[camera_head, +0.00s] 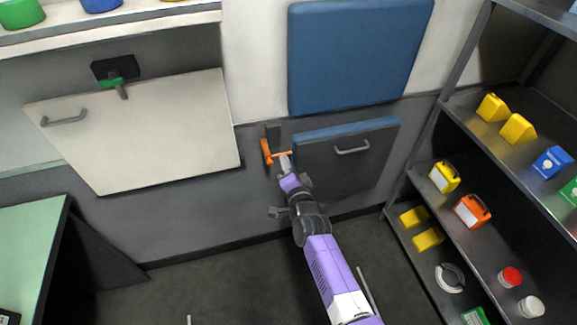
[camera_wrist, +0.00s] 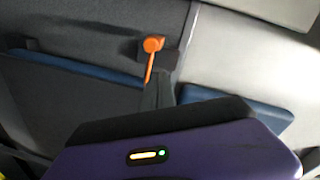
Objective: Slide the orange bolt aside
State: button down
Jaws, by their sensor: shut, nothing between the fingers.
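The orange bolt (camera_head: 266,153) is on the grey wall at the left edge of a dark flap door (camera_head: 345,165) with a blue top edge. Its thin orange rod points right toward the door. In the wrist view, the bolt (camera_wrist: 153,44) shows a round knob end and a rod pointing down in the picture. My gripper (camera_head: 285,162) is shut and empty, with its tip at the rod just right of the bolt's upright part. I cannot tell whether it touches the rod. In the wrist view, my gripper's tip (camera_wrist: 161,92) is close to the rod's end.
A grey handle (camera_head: 352,147) sits on the flap door. A blue padded panel (camera_head: 355,55) is above it. A white flap (camera_head: 145,135) with a green latch (camera_head: 115,84) is at left. Shelves with yellow boxes (camera_head: 428,239) stand at right. The floor below is open.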

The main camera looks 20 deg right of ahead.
jog(key=s+r+p, duration=0.1)
jog(key=s+p, duration=0.6)
jog(key=s, duration=0.3)
jog(key=shift+d+r, duration=0.3)
jog(key=shift+d, duration=0.15)
